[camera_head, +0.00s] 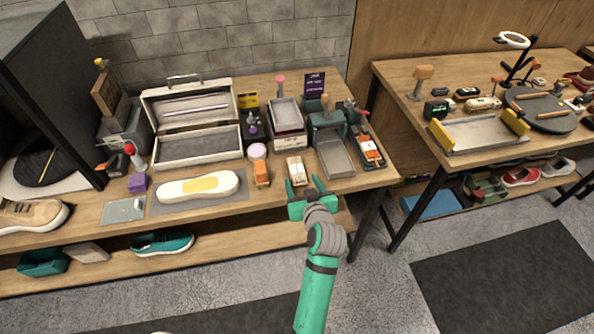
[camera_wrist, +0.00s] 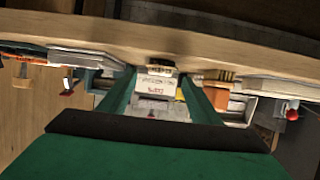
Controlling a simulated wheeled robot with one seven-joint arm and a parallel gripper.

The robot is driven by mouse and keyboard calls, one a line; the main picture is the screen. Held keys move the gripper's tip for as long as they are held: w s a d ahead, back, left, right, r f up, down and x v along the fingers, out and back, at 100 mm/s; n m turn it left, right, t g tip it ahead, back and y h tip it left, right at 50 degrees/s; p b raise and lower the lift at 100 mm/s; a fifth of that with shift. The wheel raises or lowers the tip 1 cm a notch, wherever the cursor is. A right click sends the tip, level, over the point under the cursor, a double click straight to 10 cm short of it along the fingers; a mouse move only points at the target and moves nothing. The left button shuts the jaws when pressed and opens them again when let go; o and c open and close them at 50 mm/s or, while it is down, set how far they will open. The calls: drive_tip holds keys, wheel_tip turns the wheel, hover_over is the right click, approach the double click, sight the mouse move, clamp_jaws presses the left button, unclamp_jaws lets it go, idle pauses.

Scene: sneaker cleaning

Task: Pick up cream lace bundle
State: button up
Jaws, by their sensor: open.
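A small cream bundle (camera_head: 296,170), which looks like the lace bundle, lies near the front edge of the left workbench. In the wrist view a pale block-like thing (camera_wrist: 156,82), apparently the same bundle, shows between the fingers beside the bench edge. My green gripper (camera_head: 304,184) is open and empty at the bench's front edge, just in front of the bundle. Its two fingers also show in the wrist view (camera_wrist: 161,88), spread to either side of the bundle. I cannot tell whether either finger touches it.
An orange-brown item (camera_head: 261,174) stands just left of the bundle. A grey tray (camera_head: 335,158) and an orange-and-white box (camera_head: 371,150) are to its right. A shoe sole (camera_head: 170,188) lies on a mat further left. Below is a shelf (camera_head: 225,238).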

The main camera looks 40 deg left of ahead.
sight(299, 174)
drive_tip(key=x, duration=0.4)
drive_tip(key=shift+w+a, duration=0.25)
drive_tip(key=shift+a, duration=0.1)
drive_tip(key=shift+c, duration=0.6)
drive_tip(key=c, duration=0.9)
